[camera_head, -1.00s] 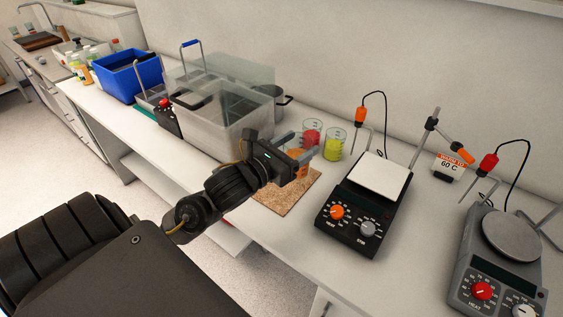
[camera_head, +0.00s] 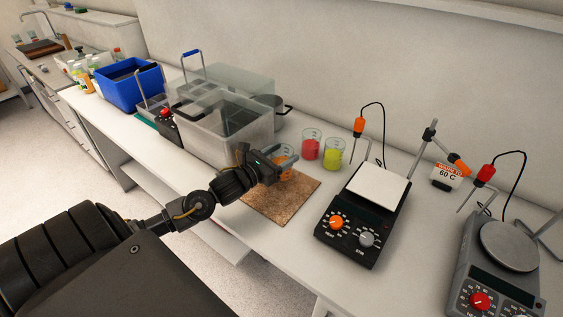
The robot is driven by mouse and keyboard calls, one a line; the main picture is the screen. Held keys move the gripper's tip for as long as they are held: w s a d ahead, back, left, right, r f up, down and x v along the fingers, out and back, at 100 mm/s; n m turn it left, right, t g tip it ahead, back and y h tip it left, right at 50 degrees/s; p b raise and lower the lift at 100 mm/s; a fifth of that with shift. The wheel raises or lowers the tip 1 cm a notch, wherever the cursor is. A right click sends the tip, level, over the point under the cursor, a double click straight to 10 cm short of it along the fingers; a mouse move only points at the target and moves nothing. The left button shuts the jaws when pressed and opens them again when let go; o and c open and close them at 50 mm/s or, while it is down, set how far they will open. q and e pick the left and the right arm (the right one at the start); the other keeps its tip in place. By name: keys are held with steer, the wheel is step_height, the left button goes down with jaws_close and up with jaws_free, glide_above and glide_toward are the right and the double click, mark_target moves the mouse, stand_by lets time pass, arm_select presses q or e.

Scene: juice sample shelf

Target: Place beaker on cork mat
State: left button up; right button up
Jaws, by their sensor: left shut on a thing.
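My left gripper (camera_head: 285,162) is shut on a beaker with orange liquid (camera_head: 286,153), which is partly hidden behind the fingers. The gripper and beaker are over the back edge of the square brown cork mat (camera_head: 287,203). I cannot tell whether the beaker touches the mat. A beaker with red liquid (camera_head: 311,149) and a beaker with yellow-green liquid (camera_head: 334,156) stand side by side on the bench just behind and right of the gripper. My right gripper is not in view.
A clear tank (camera_head: 225,135) stands close left of the mat, with a blue bin (camera_head: 130,84) farther left. A black hot plate with a white top (camera_head: 377,188) is right of the mat, and a grey one (camera_head: 508,245) is at far right. The mat's front part is clear.

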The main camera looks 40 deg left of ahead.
arm_select(q)
step_height(320, 180, down, 2)
steer(key=shift+w+a+f+p, duration=0.1)
steer(key=shift+a+p, duration=0.05)
steer(key=shift+p, duration=0.5)
steer(key=shift+f, duration=0.5)
steer(key=shift+f, duration=0.1)
steer(key=shift+f, duration=0.15)
steer(key=o, duration=1.1)
